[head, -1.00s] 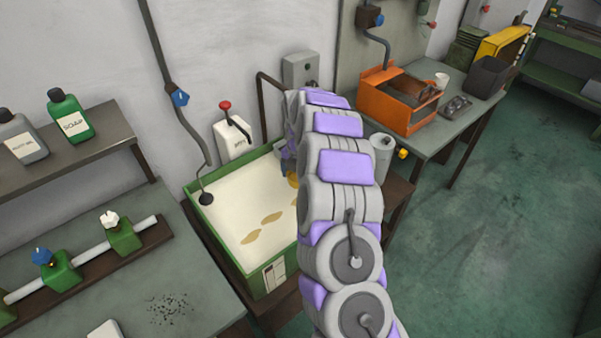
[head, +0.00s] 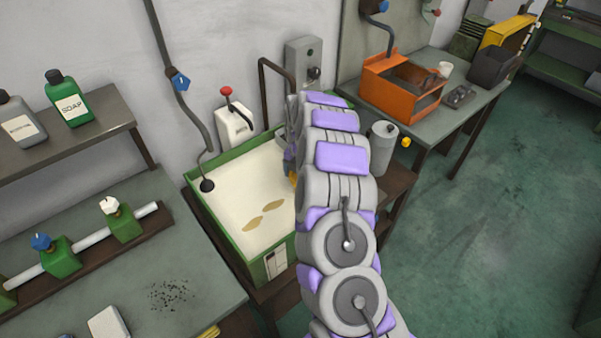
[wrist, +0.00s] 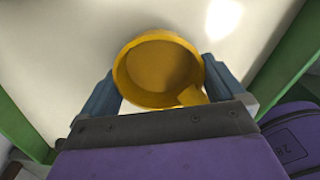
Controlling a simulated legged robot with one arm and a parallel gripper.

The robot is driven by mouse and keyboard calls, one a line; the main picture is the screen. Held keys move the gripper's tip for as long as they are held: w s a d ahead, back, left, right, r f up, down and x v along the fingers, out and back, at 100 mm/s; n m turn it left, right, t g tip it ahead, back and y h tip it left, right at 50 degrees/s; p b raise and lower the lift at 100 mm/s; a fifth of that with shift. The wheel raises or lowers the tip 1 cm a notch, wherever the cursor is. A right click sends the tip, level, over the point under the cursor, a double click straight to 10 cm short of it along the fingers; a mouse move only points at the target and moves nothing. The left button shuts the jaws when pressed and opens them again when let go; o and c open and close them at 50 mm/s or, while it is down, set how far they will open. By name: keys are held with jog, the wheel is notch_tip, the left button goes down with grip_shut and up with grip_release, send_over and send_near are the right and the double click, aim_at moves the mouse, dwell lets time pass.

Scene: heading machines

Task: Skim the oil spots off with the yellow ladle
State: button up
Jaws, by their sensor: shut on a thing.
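A green-rimmed tank (head: 222,166) of milky cream liquid stands against the wall. Tan oil spots (head: 262,215) float near its middle, left of my arm. In the wrist view, my gripper (wrist: 165,95) is shut on the yellow ladle (wrist: 160,70), whose round bowl shows between the fingers against the pale liquid. In the head view my arm hides most of the gripper, and only a small bit of yellow shows at its left edge. I cannot tell whether the bowl touches the liquid.
A grey cylinder (head: 383,148) stands to the right.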

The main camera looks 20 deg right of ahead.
aim_at(294, 185)
jog(key=shift+d+f, duration=0.25)
jog(key=shift+f, duration=1.2)
jog(key=shift+a+f, duration=0.1)
jog(key=shift+s+a, duration=0.25)
jog(key=shift+a, duration=0.45)
jog(key=shift+s+a, duration=0.2)
jog(key=shift+a, duration=0.5)
jog(key=shift+s+a, duration=1.8)
jog(key=shift+a, duration=3.6)
jog(key=shift+s+a, duration=1.75)
jog(key=shift+a, duration=3.6)
notch_tip(294, 185, up, 12)
jog(key=p, duration=0.4)
jog(key=shift+p, duration=0.4)
